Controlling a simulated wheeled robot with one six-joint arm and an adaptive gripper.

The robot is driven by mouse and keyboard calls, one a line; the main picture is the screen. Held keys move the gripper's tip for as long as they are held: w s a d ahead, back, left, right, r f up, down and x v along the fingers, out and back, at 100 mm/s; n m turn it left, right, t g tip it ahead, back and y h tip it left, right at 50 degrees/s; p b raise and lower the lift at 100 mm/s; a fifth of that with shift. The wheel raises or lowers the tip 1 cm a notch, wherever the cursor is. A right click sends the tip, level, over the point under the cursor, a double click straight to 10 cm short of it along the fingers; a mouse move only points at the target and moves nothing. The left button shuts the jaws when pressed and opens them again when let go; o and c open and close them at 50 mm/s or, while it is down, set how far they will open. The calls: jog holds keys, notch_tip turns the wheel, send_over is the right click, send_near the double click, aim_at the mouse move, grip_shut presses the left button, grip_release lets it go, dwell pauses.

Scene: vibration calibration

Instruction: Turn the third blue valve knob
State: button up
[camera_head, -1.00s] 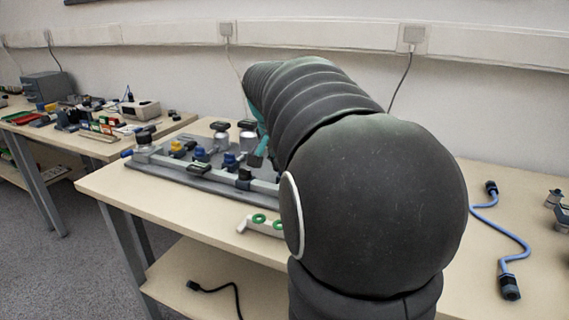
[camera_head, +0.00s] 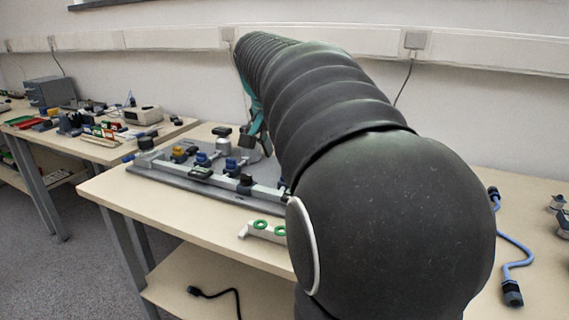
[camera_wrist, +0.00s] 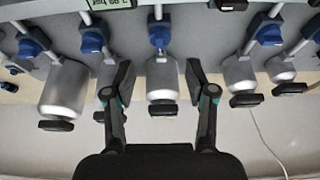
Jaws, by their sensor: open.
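The board (camera_head: 165,178) on the bench carries a row of valves. Blue valve knobs show in the head view, one at left (camera_head: 202,158) and one at right (camera_head: 231,163). In the wrist view a blue knob (camera_wrist: 159,38) sits at top centre, above a silver cylinder. Other blue knobs are to its left (camera_wrist: 92,42) and right (camera_wrist: 268,31). I cannot tell which is the third. My gripper (camera_wrist: 160,78) is open and empty, its fingers either side of the central silver cylinder (camera_wrist: 162,80) in the picture. Contact is not visible. In the head view my arm hides much of the board's right part.
Several silver cylinders with black caps stand along the board; a large one (camera_wrist: 64,90) is left of my fingers. A white holder with green rings (camera_head: 262,228) lies at the bench front. A blue cable (camera_head: 513,262) lies at right. The wall (camera_head: 190,65) is behind.

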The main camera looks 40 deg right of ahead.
jog(key=shift+v, duration=2.6)
